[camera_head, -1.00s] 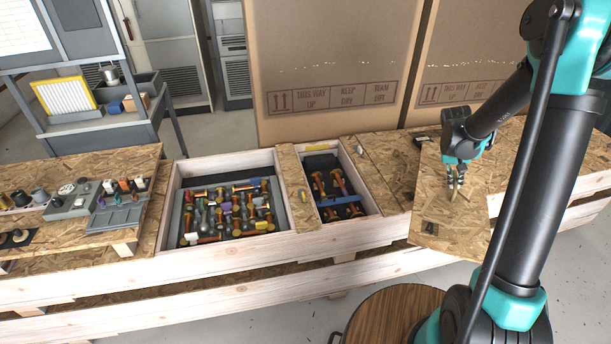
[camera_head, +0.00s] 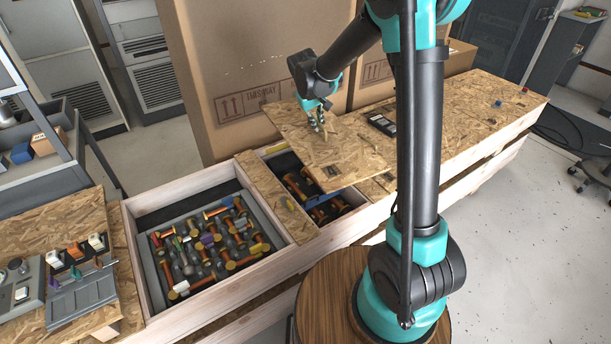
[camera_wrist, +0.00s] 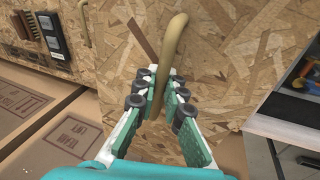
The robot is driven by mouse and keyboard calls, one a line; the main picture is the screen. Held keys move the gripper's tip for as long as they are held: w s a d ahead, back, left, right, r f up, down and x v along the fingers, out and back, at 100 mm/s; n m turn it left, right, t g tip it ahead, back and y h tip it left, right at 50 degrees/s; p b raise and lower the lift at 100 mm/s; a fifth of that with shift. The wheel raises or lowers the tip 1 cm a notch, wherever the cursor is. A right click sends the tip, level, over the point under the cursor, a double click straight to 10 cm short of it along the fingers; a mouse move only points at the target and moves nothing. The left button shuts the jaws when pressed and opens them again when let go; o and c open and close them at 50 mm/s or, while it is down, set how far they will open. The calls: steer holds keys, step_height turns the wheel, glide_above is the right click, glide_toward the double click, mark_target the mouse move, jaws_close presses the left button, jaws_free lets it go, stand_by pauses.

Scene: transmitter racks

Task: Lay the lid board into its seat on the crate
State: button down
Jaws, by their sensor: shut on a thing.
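The lid board (camera_head: 358,150) is a flat square of chipboard with a curved tan handle (camera_wrist: 172,42). My gripper (camera_head: 320,128) is shut on this handle; in the wrist view its fingers (camera_wrist: 160,78) close around the handle's lower part. The board hangs over the right-hand, smaller compartment of the pale wooden crate (camera_head: 330,238) and hides much of it. Dark lining and several orange-handled things (camera_head: 296,187) show past the board's left edge. The board looks raised above the rim and turned relative to the opening. Its exact height is unclear.
The crate's larger compartment, left, is open and full of coloured fittings (camera_head: 205,245). A chipboard strip (camera_head: 268,190) divides the compartments. Large cardboard boxes (camera_head: 225,60) stand close behind. A dark device (camera_head: 381,124) lies on the chipboard top to the right.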

mark_target(309, 130)
steer(key=a, duration=0.1)
steer(key=a+r+n, duration=0.1)
steer(key=a, duration=0.1)
steer(key=shift+r, duration=0.2)
steer(key=shift+a, duration=0.35)
steer(key=shift+a+f, duration=0.1)
steer(key=shift+f, duration=0.25)
step_height(309, 130, down, 19)
steer(key=shift+f, duration=0.55)
steer(key=c, duration=1.6)
jaws_free()
